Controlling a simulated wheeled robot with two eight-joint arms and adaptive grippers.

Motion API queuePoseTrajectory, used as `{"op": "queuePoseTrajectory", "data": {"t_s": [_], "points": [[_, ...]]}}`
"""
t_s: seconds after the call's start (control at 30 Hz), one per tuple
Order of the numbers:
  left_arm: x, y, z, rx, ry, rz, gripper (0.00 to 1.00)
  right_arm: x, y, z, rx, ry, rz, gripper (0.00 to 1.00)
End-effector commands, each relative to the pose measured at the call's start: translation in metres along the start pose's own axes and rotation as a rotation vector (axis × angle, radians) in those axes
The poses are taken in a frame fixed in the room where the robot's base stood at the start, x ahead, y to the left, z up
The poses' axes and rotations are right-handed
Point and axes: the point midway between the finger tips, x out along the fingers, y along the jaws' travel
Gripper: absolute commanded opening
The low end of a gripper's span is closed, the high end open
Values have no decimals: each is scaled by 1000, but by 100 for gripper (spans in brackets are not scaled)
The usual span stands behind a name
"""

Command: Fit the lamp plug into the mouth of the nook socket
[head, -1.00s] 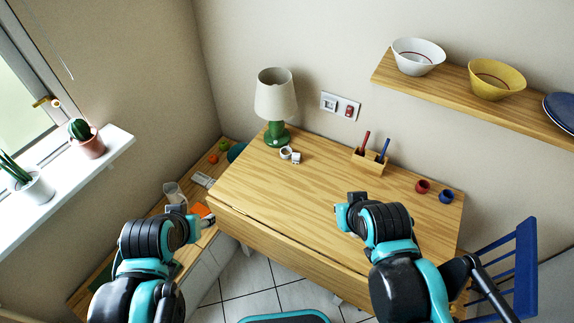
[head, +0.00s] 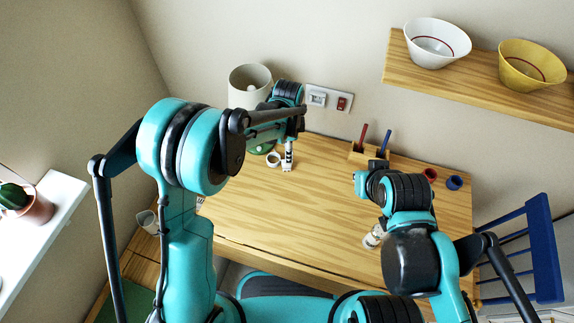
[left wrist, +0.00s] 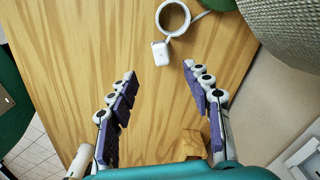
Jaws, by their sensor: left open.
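The nook socket (head: 317,97) is on a white wall plate above the table, clear of my arm. My right gripper (head: 373,236) hangs low, largely hidden by its arm.
The lamp's pale shade (head: 243,88) stands close to my left forearm. A wooden pen holder (head: 365,154), a red cup (head: 429,175) and a blue cup (head: 454,183) are farther right. A red switch (head: 343,103) adjoins the socket. The middle of the table (head: 310,210) is clear.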

Motion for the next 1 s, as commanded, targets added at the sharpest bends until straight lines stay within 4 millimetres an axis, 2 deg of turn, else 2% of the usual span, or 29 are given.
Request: {"op": "queuePoseTrajectory", "data": {"t_s": [0.2,0.37,0.63,0.9,1.0], "points": [[27,-1,-3,24,-4,9,50,7,0,5,0,0,0,0],[41,-1,-1,22,-3,8,50,12,0,8,0,0,0,0],[80,-3,4,21,-3,7,50,28,0,20,0,0,0,0],[83,-3,4,20,-3,7,50,28,0,20,0,0,0,0],[83,-3,4,20,-3,7,24,28,0,20,0,0,0,0]]}}
